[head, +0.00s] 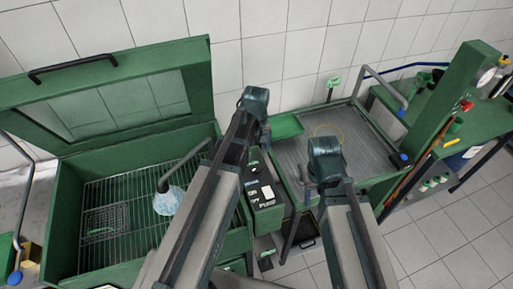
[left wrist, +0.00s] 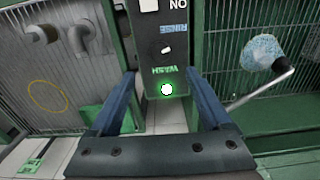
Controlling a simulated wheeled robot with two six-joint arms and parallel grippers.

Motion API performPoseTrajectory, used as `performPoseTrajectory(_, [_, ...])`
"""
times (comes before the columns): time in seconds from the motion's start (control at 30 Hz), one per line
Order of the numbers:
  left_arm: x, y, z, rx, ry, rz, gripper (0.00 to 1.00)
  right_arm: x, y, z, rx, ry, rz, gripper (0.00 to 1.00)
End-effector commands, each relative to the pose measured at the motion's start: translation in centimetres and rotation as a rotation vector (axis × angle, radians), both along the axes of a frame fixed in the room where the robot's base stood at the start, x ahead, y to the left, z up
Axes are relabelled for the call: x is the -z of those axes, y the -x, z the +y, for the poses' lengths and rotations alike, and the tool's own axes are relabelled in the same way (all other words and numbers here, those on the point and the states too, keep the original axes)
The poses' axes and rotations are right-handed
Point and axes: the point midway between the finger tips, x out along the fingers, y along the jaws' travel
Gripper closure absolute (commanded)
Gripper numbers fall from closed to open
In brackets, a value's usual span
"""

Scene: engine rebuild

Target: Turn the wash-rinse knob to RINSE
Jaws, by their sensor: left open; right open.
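The control panel (head: 265,208) is a dark strip on the green washer's side. In the left wrist view, its face shows the upside-down words RINSE and WASH. The wash-rinse knob (left wrist: 166,49) shows as a small, slanted white mark between them; I cannot tell which way it points. A green light (left wrist: 167,89) glows beside WASH. My left gripper (left wrist: 161,71) is open and empty, its blue fingers either side of the panel's end in that view, with no visible contact with the knob. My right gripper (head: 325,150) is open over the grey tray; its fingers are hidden.
The washer's lid (head: 112,95) stands open on the left above a wire rack (head: 120,225). A spray nozzle (head: 162,184) reaches over the rack. A grey tray (head: 372,145) lies right of the panel, and a green post (head: 450,100) stands farther right.

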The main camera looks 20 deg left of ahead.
Motion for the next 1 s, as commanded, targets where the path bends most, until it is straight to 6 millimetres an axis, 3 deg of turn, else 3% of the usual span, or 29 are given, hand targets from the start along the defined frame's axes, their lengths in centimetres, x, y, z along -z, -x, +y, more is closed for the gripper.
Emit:
performPoseTrajectory(0.03, [-1.6, 0.0, 0.0, 0.0, 0.0, 0.0, 0.18, -1.6, 0.0, 0.0, 0.002, -0.001, 0.0, 0.5])
performPoseTrajectory(0.2, [-3.1, 0.0, 0.0, 0.0, 0.0, 0.0, 0.18, -3.1, 0.0, 0.0, 0.005, -0.001, 0.0, 0.5])
performPoseTrajectory(0.77, [-3.2, 0.0, 0.0, 0.0, 0.0, 0.0, 0.18, -3.2, 0.0, 0.0, 0.006, -0.001, 0.0, 0.5])
performPoseTrajectory(0.87, [-2.6, 0.5, -0.4, 0.021, -0.003, 0.002, 0.18, -2.6, 0.0, 0.0, 0.005, -0.001, 0.0, 0.5])
performPoseTrajectory(1.0, [0.8, 3.8, -3.4, 0.205, -0.02, 0.013, 0.18, 0.8, 0.0, 0.0, 0.003, -0.001, 0.0, 0.5])
